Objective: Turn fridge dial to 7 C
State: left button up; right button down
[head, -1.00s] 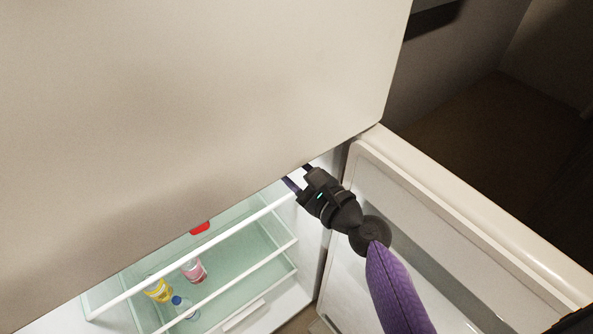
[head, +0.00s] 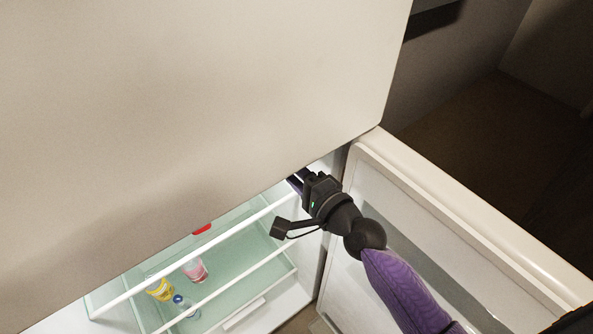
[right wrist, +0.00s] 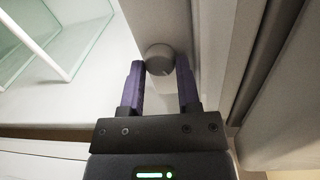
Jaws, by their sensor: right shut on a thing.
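The fridge dial (right wrist: 160,58) is a small round grey knob on the inner side wall of the fridge, seen in the right wrist view. My right gripper (right wrist: 160,70) has its two purple fingers on either side of the dial and is shut on it. The dial's markings are too small to read. In the head view my right gripper (head: 297,182) reaches into the fridge opening by the hinge side, and its fingertips and the dial are hidden behind the upper door. My left gripper is not in view.
The upper door (head: 200,110) covers much of the head view. The open fridge door (head: 450,215) stands to the right. Glass shelves with white rails (head: 220,237) hold a yellow bottle (head: 160,289), a pink bottle (head: 195,270) and a blue-capped bottle (head: 184,306).

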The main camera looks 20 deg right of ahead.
jog(key=shift+s+f+n+t+h+p, duration=0.15)
jog(key=shift+n+p, duration=0.45)
jog(key=shift+n, duration=1.35)
jog(key=shift+w+r+n+t+h+p, duration=0.2)
jog(key=shift+n+p, duration=0.45)
jog(key=shift+n, duration=1.35)
jog(key=shift+s+f+n+g+h+p, duration=0.2)
jog(key=shift+n+p, duration=0.4)
jog(key=shift+n, duration=1.35)
jog(key=shift+c, duration=1.6)
grip_release()
jog(key=shift+t, duration=0.25)
